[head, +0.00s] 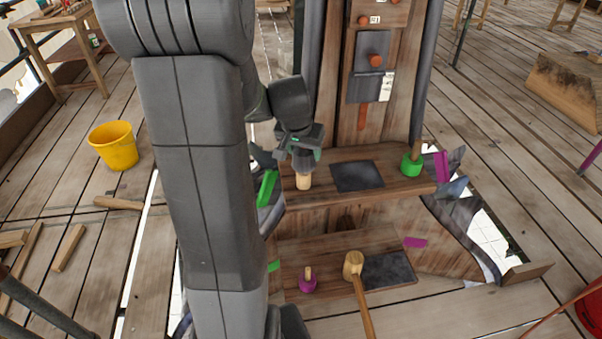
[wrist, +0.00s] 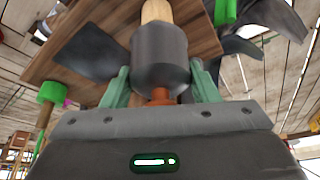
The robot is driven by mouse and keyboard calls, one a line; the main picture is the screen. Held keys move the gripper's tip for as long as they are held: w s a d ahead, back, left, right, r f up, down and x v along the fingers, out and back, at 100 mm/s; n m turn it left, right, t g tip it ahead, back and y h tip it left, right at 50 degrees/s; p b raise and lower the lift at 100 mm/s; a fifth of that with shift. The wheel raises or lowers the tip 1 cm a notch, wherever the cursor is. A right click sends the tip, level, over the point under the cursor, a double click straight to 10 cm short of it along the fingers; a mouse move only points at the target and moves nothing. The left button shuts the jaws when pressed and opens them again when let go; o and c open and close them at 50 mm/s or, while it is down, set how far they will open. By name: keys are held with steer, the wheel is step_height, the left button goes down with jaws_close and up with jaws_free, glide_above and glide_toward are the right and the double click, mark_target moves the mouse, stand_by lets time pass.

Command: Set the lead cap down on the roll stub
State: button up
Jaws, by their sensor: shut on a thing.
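The lead cap (wrist: 160,62) is a dark grey cylinder with an orange-brown knob (wrist: 160,96). My gripper, seen between its green fingers in the wrist view (wrist: 160,92), is shut on the knob. In the head view my gripper (head: 300,146) points down over the upper wooden step, and the cap (head: 303,160) shows as a small dark shape under it. A pale wooden stub (head: 303,181), apparently the roll stub, is directly beneath the cap. It also shows in the wrist view (wrist: 156,12), lined up with the cap. Their ends meet in view; I cannot tell whether the cap is seated.
A wooden peg with a green collar (head: 411,164) stands right on the same step (head: 395,185), beyond a dark flat sheet (head: 357,176). A mallet (head: 353,265) and a magenta-collared peg (head: 308,283) are on the lower step. A tall wooden post (head: 335,90) rises behind.

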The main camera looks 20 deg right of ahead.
mark_target(299, 156)
step_height(299, 156, down, 7)
steer(key=shift+f+b, duration=0.15)
steer(key=shift+b, duration=0.25)
steer(key=shift+f, duration=0.15)
steer(key=o, duration=1.2)
steer(key=shift+o, duration=0.2)
steer(key=shift+r, duration=0.35)
steer(key=p+v, duration=0.1)
steer(key=v, duration=1)
steer(key=shift+s+a+r, duration=0.2)
steer(key=shift+s+r, duration=0.05)
